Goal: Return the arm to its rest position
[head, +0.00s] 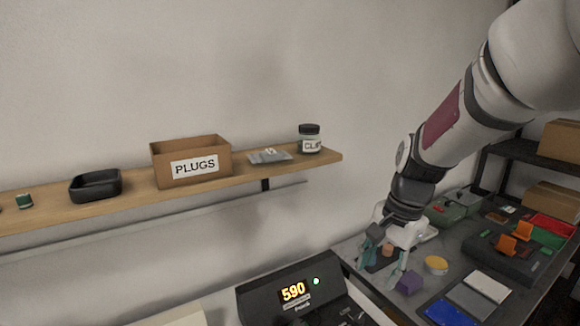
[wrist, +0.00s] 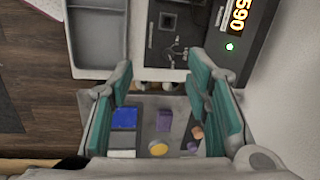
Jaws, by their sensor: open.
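My arm reaches in from the upper right of the head view. My gripper (head: 382,268) hangs over the left part of the dark bench at lower right. In the wrist view my gripper (wrist: 163,92) shows two teal-padded fingers spread wide apart, with nothing held between them. Below the fingers, a purple block (wrist: 164,121), a yellow round piece (wrist: 158,149) and a blue flat piece (wrist: 124,118) lie on the bench, apart from the gripper.
A black unit with a "590" display (head: 293,291) stands left of my gripper. A wooden shelf (head: 130,206) holds a PLUGS box (head: 193,161), a black tray (head: 96,185) and a jar (head: 310,139). Coloured parts (head: 513,240) crowd the bench to the right. The wall rises behind.

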